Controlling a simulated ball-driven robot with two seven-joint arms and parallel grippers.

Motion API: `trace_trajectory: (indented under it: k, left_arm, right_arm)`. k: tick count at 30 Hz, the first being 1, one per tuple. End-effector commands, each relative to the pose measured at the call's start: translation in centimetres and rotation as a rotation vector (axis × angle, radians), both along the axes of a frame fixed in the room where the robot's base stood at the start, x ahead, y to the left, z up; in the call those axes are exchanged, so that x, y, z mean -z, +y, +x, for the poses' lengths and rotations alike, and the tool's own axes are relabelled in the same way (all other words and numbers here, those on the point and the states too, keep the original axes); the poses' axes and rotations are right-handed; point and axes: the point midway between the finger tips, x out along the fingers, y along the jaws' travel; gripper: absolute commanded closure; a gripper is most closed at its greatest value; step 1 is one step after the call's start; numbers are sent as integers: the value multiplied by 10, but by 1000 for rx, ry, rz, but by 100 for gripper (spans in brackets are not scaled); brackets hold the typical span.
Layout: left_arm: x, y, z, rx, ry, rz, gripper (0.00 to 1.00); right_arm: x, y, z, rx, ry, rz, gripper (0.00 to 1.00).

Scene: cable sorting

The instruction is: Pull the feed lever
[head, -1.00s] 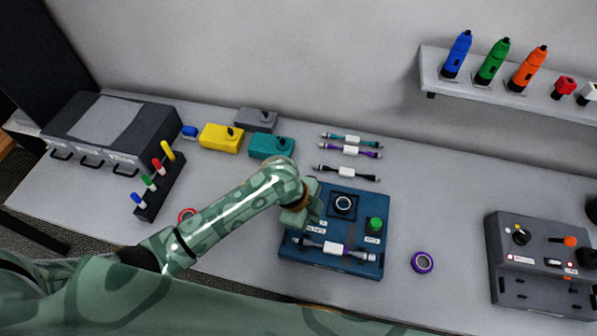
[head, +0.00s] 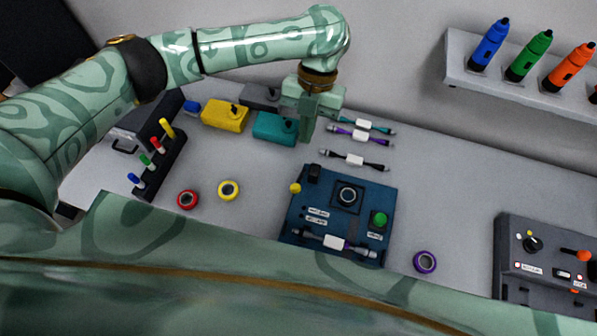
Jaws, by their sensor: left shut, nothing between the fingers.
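The labels are too small to read, so I cannot tell which lever is the feed lever. A blue control box (head: 334,203) has a yellow knob (head: 295,188) at its left edge, a round black-and-white dial, a green button (head: 379,219) and a cable lying across its front. A grey control box (head: 510,270) at the right has a lever with an orange knob (head: 583,256). My left gripper (head: 306,138) is shut and empty, pointing down behind the blue box, beside the teal box. It is apart from both knobs. My right gripper is not in view.
Yellow (head: 226,115) and teal (head: 275,128) boxes stand at the back. Several cables (head: 354,160) lie right of my left gripper. Red (head: 187,200), yellow (head: 229,190) and purple (head: 425,262) tape rings lie around the blue box. A shelf (head: 470,75) holds coloured tools. The table between the two control boxes is mostly clear.

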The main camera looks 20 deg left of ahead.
Motion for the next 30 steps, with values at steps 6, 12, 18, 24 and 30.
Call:
trace_trajectory:
  k: [6, 12, 18, 24, 30]
  left_arm:
    - [20, 0, -8, -2, 4, -1, 100]
    - [60, 2, -23, -3, 5, -2, 100]
    - [99, 3, -36, -4, 3, -1, 100]
    - [125, 6, -39, -3, 1, -2, 100]
    - [133, 7, -40, -1, -1, -1, 100]
  right_arm:
    - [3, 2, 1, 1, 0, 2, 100]
    - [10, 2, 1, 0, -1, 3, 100]
    - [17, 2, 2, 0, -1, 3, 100]
    - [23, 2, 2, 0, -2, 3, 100]
    - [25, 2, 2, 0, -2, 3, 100]
